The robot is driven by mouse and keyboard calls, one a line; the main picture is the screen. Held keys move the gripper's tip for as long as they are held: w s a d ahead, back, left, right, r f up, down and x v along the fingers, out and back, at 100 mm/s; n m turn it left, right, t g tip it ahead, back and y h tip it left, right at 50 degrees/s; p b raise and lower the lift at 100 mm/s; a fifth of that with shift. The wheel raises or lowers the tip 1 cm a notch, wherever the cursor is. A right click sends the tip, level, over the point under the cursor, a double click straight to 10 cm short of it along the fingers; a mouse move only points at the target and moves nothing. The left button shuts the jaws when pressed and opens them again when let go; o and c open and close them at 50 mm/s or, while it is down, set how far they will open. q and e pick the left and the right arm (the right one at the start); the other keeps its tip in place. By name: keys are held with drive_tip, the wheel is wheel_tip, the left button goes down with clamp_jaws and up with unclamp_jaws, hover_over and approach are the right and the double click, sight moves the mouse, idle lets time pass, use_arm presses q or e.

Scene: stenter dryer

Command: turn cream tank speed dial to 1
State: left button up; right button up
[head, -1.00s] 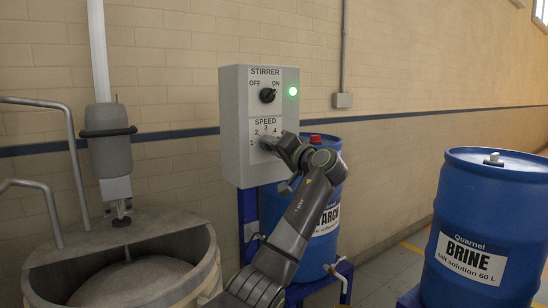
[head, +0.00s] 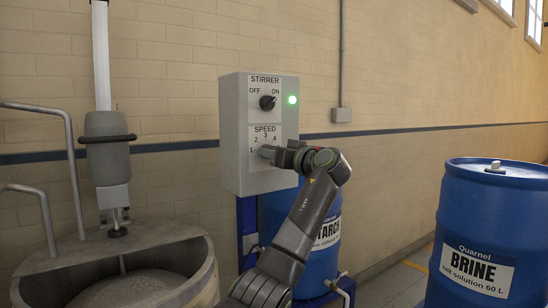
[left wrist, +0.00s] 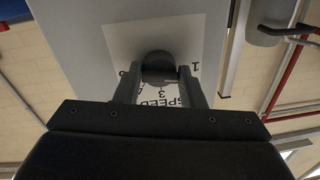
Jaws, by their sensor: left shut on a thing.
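The grey control box (head: 232,130) hangs on the wall, with a STIRRER switch (head: 267,102) above and a SPEED panel (head: 265,133) below. My left gripper (head: 267,152) reaches the speed dial from the right and hides it and part of its scale in the head view. In the left wrist view, the dark round speed dial (left wrist: 158,66) sits between the two fingers of my left gripper (left wrist: 157,76), which is shut on it. The scale reads upside down there, with the 1 just right of the dial. I cannot tell exactly where its pointer aims. My right gripper is out of view.
A green lamp (head: 292,99) glows beside the stirrer switch. A round tank (head: 190,265) with a stirrer (head: 108,150) stands at left. A blue starch drum (head: 270,215) stands below the box, behind my arm; a blue brine drum (head: 490,205) stands at right.

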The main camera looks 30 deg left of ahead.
use_arm(q)
drive_tip(key=shift+f, duration=0.25)
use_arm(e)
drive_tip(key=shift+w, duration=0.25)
use_arm(q)
drive_tip(key=o, duration=0.9)
drive_tip(key=shift+w, duration=0.1)
drive_tip(key=shift+o, duration=0.3)
drive_tip(key=shift+r, duration=0.15)
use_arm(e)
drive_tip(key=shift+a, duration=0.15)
use_arm(q)
drive_tip(key=shift+d, duration=0.1)
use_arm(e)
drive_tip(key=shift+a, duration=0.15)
use_arm(q)
drive_tip(key=b+v, duration=0.2)
drive_tip(key=v, duration=1.5)
drive_tip(key=shift+b, duration=0.4)
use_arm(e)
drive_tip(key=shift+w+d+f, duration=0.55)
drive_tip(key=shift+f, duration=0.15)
use_arm(q)
drive_tip(key=shift+d, duration=0.1)
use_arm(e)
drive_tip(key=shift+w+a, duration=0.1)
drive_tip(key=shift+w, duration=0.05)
